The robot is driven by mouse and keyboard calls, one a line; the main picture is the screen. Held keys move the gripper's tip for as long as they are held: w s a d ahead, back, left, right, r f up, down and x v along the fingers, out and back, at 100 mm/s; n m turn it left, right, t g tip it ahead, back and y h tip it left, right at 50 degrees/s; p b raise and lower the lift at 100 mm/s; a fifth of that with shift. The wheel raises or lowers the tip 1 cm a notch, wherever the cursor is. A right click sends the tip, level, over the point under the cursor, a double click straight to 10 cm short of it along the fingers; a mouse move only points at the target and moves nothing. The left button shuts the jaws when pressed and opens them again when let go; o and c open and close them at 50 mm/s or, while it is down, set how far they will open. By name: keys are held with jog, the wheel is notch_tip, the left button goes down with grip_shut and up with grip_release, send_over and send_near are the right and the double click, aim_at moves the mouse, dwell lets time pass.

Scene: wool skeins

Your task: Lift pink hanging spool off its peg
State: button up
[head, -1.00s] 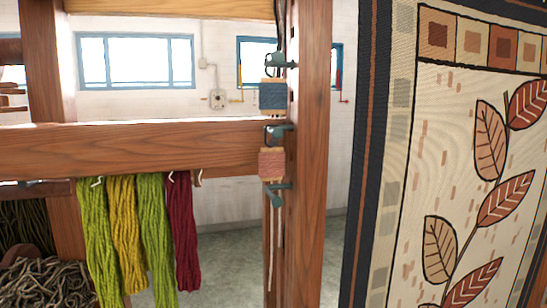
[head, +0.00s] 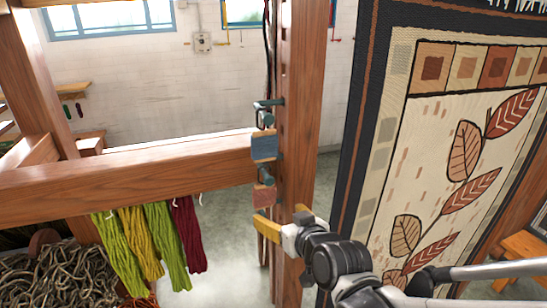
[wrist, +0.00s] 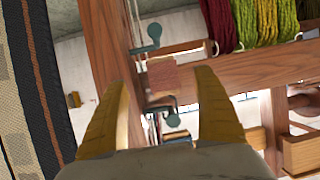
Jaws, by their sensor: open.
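The pink spool (head: 264,195) hangs on the side of the wooden post, below a blue spool (head: 264,146). My gripper (head: 283,217) is open, its yellow fingers near the post just below the pink spool in the head view. In the wrist view, the pink spool (wrist: 162,76) appears between and beyond the two open fingertips (wrist: 160,78), and the fingers do not visibly touch it. Teal pegs show at both ends of it, one (wrist: 153,37) above and one (wrist: 160,106) below in this view. How far the fingers reach around the spool cannot be told.
The wooden post (head: 302,110) and crossbeam (head: 130,178) stand close to the spools. Green, yellow and dark red skeins (head: 150,245) hang left under the beam. A leaf-patterned rug (head: 440,150) hangs at the right. Grey yarn (head: 60,280) lies lower left.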

aim_at(265, 202)
jog(key=x, duration=0.5)
jog(key=shift+w+a, duration=0.15)
jog(key=shift+w, duration=0.25)
jog(key=shift+w+a, duration=0.25)
jog(key=shift+w, duration=0.25)
jog(key=p+x, duration=0.1)
jog(key=x, duration=0.3)
jog(key=shift+w+a+r, duration=0.1)
jog(key=shift+w+r, duration=0.05)
jog(key=shift+r, duration=0.05)
jog(key=c, duration=1.3)
